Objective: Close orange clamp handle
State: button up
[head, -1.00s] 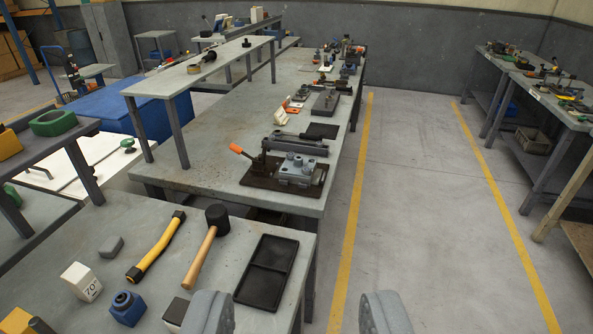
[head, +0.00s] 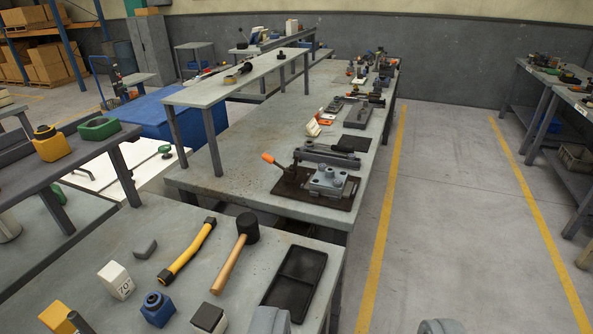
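The orange clamp handle (head: 270,159) is a short lever with an orange grip. It sticks up and leans left at the left end of a grey clamp fixture (head: 328,181). The fixture stands on a dark base plate (head: 289,192) near the front right of the long middle workbench. My gripper (head: 355,327) shows only as two grey fingertips at the bottom edge. They are wide apart with nothing between them. My gripper is well short of the handle, which is ahead and to the left.
The nearer bench carries a black tray (head: 281,301), a black mallet (head: 248,227), a yellow-handled tool (head: 186,252) and several small blocks. A raised shelf (head: 190,95) stands behind on the left. Open floor (head: 440,190) lies between yellow lines on the right.

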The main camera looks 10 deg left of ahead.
aim_at(268, 158)
jog(key=k, duration=0.6)
jog(key=z, duration=0.4)
jog(key=i, duration=1.05)
jog(key=z, duration=0.6)
jog(key=i, duration=2.65)
jog(key=u, duration=1.05)
jog(key=i, duration=1.05)
jog(key=u, duration=0.95)
jog(key=i, duration=0.35)
jog(key=u, duration=0.1)
jog(key=k, duration=0.6)
